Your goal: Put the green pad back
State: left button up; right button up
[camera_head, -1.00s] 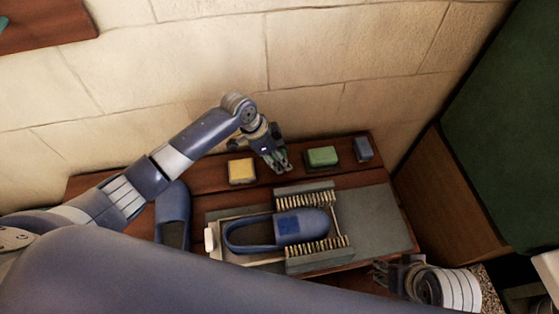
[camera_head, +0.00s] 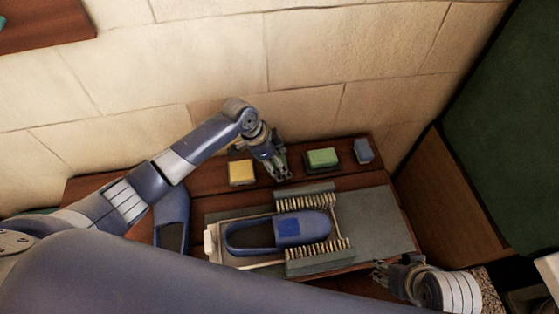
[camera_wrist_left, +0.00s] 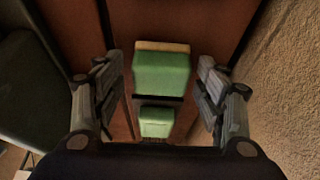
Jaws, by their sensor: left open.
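The green pad (camera_head: 321,158) lies on the dark red-brown table near the wall, between a yellow pad (camera_head: 241,171) and a blue pad (camera_head: 363,150). My left gripper (camera_head: 281,174) points down between the yellow and green pads. It is open, apart from the green pad in the head view. In the left wrist view, a green block with a tan edge (camera_wrist_left: 162,74) shows between the open fingers (camera_wrist_left: 160,90). A smaller green block (camera_wrist_left: 156,122) shows below it; I cannot tell which is the pad. My right gripper (camera_head: 380,270) is at lower right, its opening unclear.
The wall (camera_head: 330,60) is close behind the pads. A wooden side panel (camera_head: 450,200) stands at right.

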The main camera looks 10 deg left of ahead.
pick_arm(q)
jog(key=p+v, duration=0.3)
jog(key=v, duration=0.9)
pick_arm(e)
jog(key=shift+w+f+g, duration=0.15)
jog(key=shift+f+g, duration=0.05)
jog(key=shift+f, duration=0.6)
jog(key=shift+w+f+g, duration=0.1)
jog(key=shift+f+g, duration=0.1)
jog(key=shift+f, duration=0.6)
